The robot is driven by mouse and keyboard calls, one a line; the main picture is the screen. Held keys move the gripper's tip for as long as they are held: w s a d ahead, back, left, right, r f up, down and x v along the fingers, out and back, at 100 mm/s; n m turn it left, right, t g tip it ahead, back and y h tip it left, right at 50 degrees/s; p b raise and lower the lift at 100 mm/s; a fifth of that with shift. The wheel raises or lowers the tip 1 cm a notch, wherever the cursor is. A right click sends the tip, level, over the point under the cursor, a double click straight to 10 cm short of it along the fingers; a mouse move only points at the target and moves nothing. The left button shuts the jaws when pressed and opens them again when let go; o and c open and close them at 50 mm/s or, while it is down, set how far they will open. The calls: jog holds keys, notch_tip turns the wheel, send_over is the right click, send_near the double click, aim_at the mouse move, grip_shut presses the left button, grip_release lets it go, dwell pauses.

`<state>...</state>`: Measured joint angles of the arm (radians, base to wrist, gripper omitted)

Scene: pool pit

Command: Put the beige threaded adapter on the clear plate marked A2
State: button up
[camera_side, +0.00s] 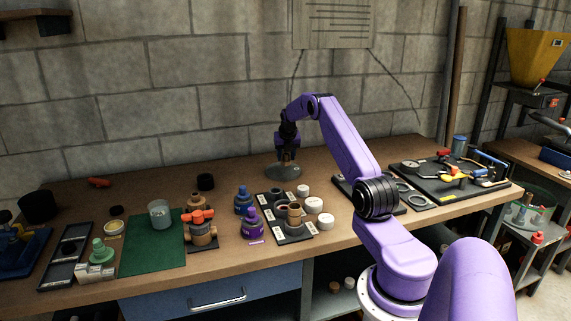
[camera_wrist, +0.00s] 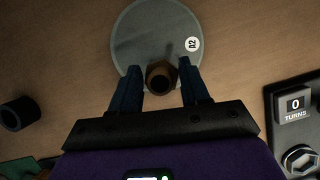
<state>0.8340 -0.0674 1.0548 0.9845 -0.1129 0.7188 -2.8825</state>
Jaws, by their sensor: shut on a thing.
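The clear plate marked A2 (camera_wrist: 140,28) is a round, see-through disc lying flat on the bench, its white A2 label near its right edge. It also shows in the side view (camera_side: 283,173) below my gripper. My gripper (camera_wrist: 161,72) is shut on the beige threaded adapter (camera_wrist: 160,78), which looks brown in shadow. The adapter overlaps the near edge of the plate in the wrist view. In the side view my gripper (camera_side: 287,157) points down over the plate. I cannot tell whether the adapter touches the plate.
A black ring (camera_side: 206,182) stands left of the plate. White round caps (camera_side: 314,205) and a dark tray of fittings (camera_side: 292,235) lie in front. A black panel with gauges (camera_side: 440,180) is to the right. The bench around the plate is clear.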

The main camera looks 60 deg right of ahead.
aim_at(286, 160)
jog(key=shift+w+d+f, duration=0.2)
jog(key=shift+f, duration=1.75)
jog(key=shift+f, duration=0.1)
jog(key=o, duration=1)
jog(key=shift+o, duration=0.2)
